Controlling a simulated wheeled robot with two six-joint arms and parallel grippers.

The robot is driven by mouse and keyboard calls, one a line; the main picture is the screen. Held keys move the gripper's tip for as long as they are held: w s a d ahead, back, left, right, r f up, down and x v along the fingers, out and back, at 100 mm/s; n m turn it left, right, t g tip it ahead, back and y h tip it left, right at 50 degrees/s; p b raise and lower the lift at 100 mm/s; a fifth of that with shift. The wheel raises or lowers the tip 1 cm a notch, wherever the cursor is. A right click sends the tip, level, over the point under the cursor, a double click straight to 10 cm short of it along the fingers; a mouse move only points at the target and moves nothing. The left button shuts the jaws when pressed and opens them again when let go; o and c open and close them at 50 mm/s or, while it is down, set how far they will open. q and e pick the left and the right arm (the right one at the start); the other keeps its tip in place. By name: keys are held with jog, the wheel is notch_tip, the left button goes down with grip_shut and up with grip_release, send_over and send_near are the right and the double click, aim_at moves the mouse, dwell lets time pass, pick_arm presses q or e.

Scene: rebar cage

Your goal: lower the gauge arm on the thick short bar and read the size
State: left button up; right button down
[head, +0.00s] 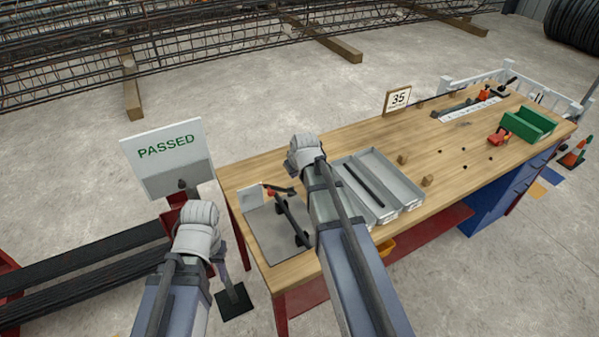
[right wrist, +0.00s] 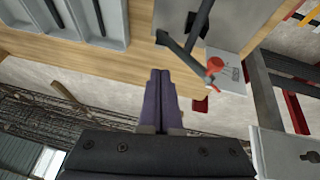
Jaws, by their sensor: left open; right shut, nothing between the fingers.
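The thick short bar (head: 292,222) lies on a grey plate (head: 262,232) at the near left end of the bench. The dark gauge arm (head: 281,190), with a red-orange pivot, stands at the bar's far end. In the right wrist view the gauge arm (right wrist: 182,53) crosses in front of the bar (right wrist: 202,20); whether they touch I cannot tell. My right gripper (right wrist: 160,75) is shut and empty, apart from the gauge arm. In the head view its fingers are hidden behind its hand. My left gripper (head: 186,187) is open near the PASSED sign, left of the bench.
The white PASSED sign (head: 167,152) stands left of the bench. A small card (head: 250,196) is beside the gauge, its marks unreadable. A 35 sign (head: 398,98) and green bin (head: 528,124) are farther off.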

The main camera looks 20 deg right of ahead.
aim_at(272, 192)
jog(key=a+f+h+b, duration=0.1)
jog(key=a+h+b, duration=0.1)
jog(key=a+b, duration=0.1)
jog(key=a+f+n+t+h+b, duration=0.1)
jog(key=a+f+h+b, duration=0.1)
jog(key=a+b, duration=0.1)
jog(key=s+a+f+h+b, duration=0.1)
jog(key=a+h+b, duration=0.1)
jog(key=a+b, duration=0.1)
jog(key=shift+s+f+n+t, duration=0.1)
jog(key=shift+f+n+t, duration=0.2)
jog(key=shift+f+n, duration=0.1)
jog(key=shift+s+a+f+b, duration=0.2)
jog(key=shift+a+f+b, duration=0.95)
jog(key=shift+b, duration=0.2)
jog(key=shift+r, duration=0.15)
